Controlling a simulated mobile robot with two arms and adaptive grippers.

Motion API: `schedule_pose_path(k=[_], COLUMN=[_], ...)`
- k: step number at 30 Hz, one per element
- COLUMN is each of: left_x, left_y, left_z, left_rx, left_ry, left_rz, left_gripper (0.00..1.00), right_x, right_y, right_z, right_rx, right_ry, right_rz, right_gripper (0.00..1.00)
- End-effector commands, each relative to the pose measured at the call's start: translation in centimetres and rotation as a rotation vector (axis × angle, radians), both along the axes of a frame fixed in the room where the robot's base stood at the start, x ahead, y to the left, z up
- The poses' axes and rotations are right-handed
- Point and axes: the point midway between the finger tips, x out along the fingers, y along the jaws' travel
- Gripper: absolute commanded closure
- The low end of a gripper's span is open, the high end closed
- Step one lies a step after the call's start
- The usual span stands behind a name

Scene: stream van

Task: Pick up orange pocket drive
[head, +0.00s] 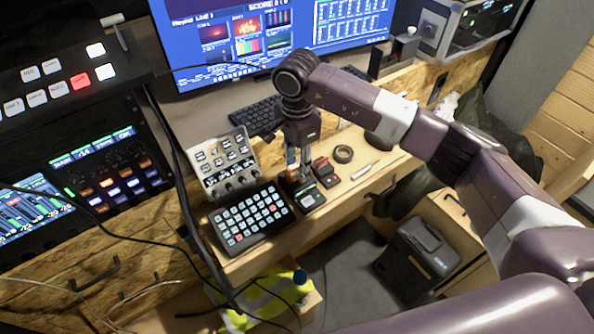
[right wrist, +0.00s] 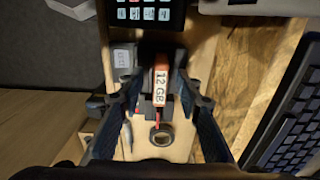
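The orange pocket drive (right wrist: 161,78), with a white label reading "12 GB", shows in the middle of the right wrist view. My right gripper (right wrist: 159,92) is open, with one finger on each side of the drive and a gap on both sides. In the head view my right gripper (head: 299,172) points down at the wooden desk, and a bit of the orange drive (head: 291,157) shows beside its fingers, mostly hidden. My left gripper is in neither view.
A button pad (head: 250,217) and a small dark device (head: 308,196) sit close to the gripper. A red-and-black item (head: 325,171), a tape roll (head: 344,154) and a marker (head: 362,171) lie to the right. A keyboard (head: 256,116) and monitor (head: 270,40) stand behind.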

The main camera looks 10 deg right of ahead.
Motion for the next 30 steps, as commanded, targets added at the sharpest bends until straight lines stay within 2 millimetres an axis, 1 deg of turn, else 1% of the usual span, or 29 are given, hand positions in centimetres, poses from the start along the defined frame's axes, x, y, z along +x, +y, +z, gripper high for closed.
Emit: schedule_pose_path(k=[3,9,15,18,30], left_x=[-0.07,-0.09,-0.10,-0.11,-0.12], left_y=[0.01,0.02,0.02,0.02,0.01], left_z=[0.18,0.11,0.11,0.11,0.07], left_rx=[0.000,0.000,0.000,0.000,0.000], left_ry=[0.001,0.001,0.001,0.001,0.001], left_rz=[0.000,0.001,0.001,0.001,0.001], left_gripper=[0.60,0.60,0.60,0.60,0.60], right_x=[-0.03,-0.01,-0.01,-0.01,0.03], right_y=[0.03,0.04,0.05,0.05,0.06], right_z=[-0.58,-0.63,-0.60,-0.59,-0.41], right_rx=[0.001,0.001,0.001,0.001,0.002], right_ry=[0.001,0.000,-0.001,-0.001,-0.001], right_rz=[0.000,0.000,0.000,0.000,0.000], right_gripper=[0.68,0.69,0.91,1.00,1.00])
